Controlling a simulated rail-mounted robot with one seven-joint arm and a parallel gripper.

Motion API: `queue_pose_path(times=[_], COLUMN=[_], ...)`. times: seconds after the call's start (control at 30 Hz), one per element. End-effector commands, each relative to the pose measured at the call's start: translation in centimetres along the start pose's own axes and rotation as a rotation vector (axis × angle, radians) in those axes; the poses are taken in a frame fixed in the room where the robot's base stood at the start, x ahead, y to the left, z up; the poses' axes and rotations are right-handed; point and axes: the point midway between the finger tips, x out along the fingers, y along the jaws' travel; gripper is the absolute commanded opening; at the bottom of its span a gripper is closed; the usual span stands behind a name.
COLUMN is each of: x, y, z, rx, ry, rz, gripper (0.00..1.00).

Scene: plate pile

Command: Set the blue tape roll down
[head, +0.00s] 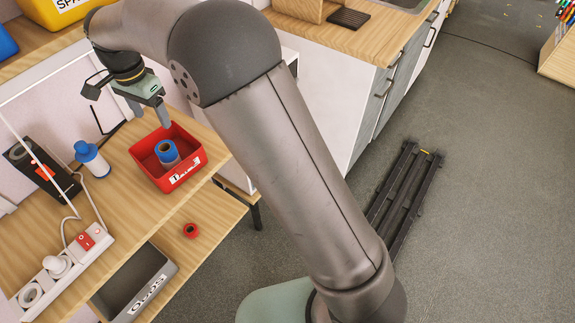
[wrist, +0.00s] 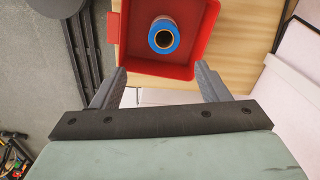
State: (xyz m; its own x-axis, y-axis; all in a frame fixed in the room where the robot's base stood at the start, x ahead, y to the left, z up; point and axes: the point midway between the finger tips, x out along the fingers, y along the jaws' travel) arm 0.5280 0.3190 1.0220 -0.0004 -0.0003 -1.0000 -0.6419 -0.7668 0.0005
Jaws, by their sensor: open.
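The blue tape roll (head: 167,151) stands inside the red bin (head: 187,177) on the wooden shelf, with its round opening facing up. In the wrist view the blue tape roll (wrist: 164,35) is in the middle of the red bin (wrist: 185,71), apart from the side walls that show. My gripper (head: 149,116) is open and empty, above the bin's back edge. In the wrist view the two fingertips of my gripper (wrist: 160,75) are apart, with nothing between them, and the roll lies beyond them.
A blue-capped bottle (head: 92,159) and a black stand (head: 40,168) are left of the bin. A power strip (head: 65,265) with a cable lies in front. A red roll (head: 190,230) and a grey bin (head: 135,287) are on the lower shelf.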

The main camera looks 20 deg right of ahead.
Motion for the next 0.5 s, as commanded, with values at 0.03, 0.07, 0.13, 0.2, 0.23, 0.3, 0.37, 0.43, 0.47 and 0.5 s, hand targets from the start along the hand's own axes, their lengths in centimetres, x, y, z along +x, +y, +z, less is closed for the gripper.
queue_pose_path(times=[0.03,0.07,0.13,0.2,0.23,0.3,0.37,0.43,0.47,0.5], x=[-0.7,-1.1,-2.1,-3.0,-3.1,-3.2,-2.9,-2.1,-1.7,-1.0], y=[1.5,2.7,6.6,11.8,14.2,20.0,24.8,29.8,31.6,33.9], z=[-1.0,-1.6,-3.2,-4.6,-5.0,-5.4,-5.1,-4.2,-3.7,-2.9], rx=[-0.014,-0.032,-0.091,-0.171,-0.210,-0.304,-0.383,-0.471,-0.505,-0.548], ry=[0.001,0.001,0.002,0.005,0.005,0.010,0.016,0.022,0.024,0.027], rz=[-0.003,-0.005,-0.010,-0.015,-0.017,-0.022,-0.024,-0.026,-0.026,-0.025], gripper=[0.69,0.69,0.69,0.69,0.69,0.69,0.69,0.69,0.69,0.69])
